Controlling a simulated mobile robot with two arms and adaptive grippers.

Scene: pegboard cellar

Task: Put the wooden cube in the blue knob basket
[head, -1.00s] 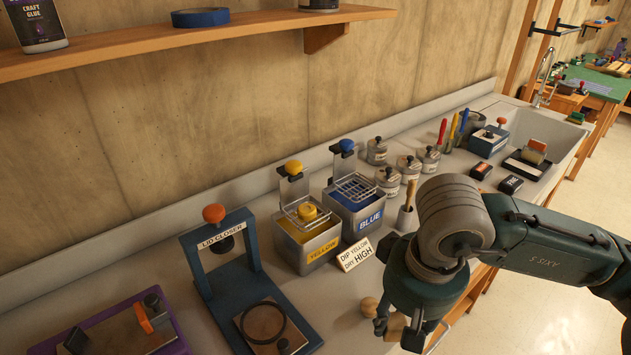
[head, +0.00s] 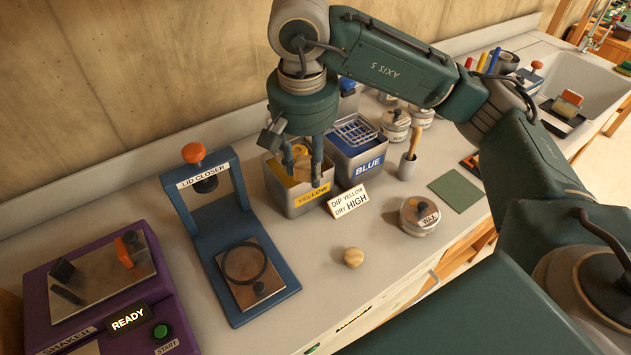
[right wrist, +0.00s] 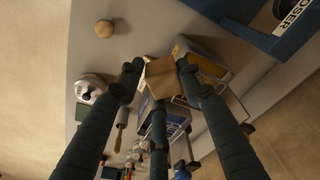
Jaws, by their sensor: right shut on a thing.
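My right gripper (head: 302,172) is shut on the wooden cube (head: 300,160), over the yellow tank (head: 300,205). The cube also shows between the fingers in the right wrist view (right wrist: 160,76). I cannot tell its exact height above the tank. The yellow knob basket is mostly hidden behind the gripper. The blue knob basket (head: 355,130), a wire basket, sits in the blue tank (head: 367,170), just right of the gripper. Its knob is hidden by my arm. My left gripper is not in view.
A sign (head: 348,201) stands before the tanks. A wooden ball (head: 353,257), a wax tin (head: 419,218) and a green mat (head: 459,190) are on the bench. The lid closer (head: 232,235) and purple shaker (head: 110,300) are left. Clear bench lies around the ball.

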